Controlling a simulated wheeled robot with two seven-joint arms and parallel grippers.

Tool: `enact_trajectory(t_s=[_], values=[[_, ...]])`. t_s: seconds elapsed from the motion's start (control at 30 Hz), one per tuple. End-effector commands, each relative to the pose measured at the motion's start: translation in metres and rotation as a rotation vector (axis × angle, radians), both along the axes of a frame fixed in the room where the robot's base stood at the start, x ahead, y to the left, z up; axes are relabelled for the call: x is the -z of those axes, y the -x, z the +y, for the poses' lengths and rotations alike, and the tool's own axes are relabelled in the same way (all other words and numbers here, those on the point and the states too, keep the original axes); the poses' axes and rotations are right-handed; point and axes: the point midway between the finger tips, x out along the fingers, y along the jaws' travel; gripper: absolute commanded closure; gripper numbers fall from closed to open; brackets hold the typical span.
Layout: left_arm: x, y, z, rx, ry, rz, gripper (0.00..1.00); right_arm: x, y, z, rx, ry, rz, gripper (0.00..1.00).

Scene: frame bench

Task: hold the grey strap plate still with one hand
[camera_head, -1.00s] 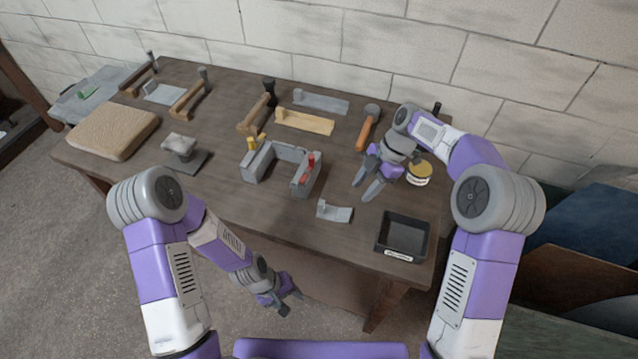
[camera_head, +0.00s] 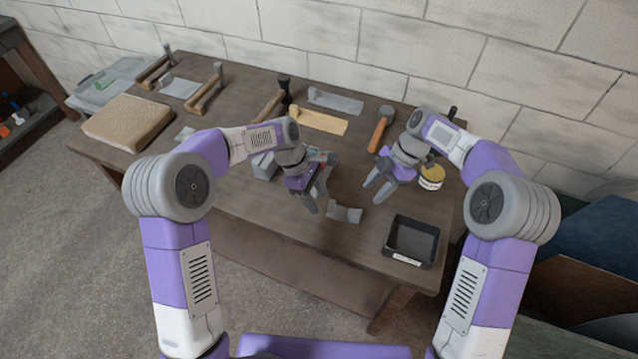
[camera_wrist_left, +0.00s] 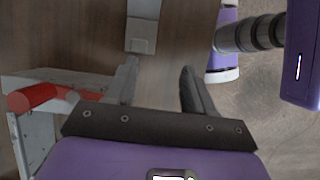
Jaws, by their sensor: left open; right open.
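A small grey plate with a raised tab (camera_head: 345,213), which looks like the strap plate, lies on the bench. In the left wrist view a grey plate with a block-like end (camera_wrist_left: 142,30) lies just beyond the fingertips, nearer the left finger. My left gripper (camera_head: 317,200) is open and empty, close to the left of the small plate; I cannot tell if it touches. My right gripper (camera_head: 373,193) is open and empty, above the bench to the plate's upper right. Another long grey plate (camera_head: 335,102) lies at the back.
The grey frame fixture (camera_head: 264,165) is mostly hidden behind my left arm; its red clamp handle (camera_wrist_left: 32,97) shows beside the left gripper. A black tray (camera_head: 411,240) stands at the front right. A yellow plate (camera_head: 318,120), a hammer (camera_head: 380,130) and a yellow-topped tin (camera_head: 431,177) lie behind.

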Motion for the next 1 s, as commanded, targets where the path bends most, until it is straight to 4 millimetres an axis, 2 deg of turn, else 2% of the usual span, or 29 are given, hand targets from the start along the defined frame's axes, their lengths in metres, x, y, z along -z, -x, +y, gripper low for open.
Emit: enact_trajectory(t_s=[0.1,0.27,0.7,1.0], values=[[-0.010,-0.018,-0.004,-0.021,-0.021,-0.027,0.47,0.000,0.000,0.000,0.000,0.000,0.000,0.57],[-0.011,-0.026,-0.007,-0.035,-0.032,-0.040,0.47,0.000,0.000,0.000,0.000,0.000,0.000,0.57],[0.043,-0.020,-0.028,-0.036,-0.032,-0.040,0.47,0.000,0.000,0.000,0.000,0.000,0.000,0.57],[0.055,-0.019,-0.033,-0.035,-0.031,-0.042,0.47,0.000,0.000,0.000,0.000,0.000,0.000,0.57]])
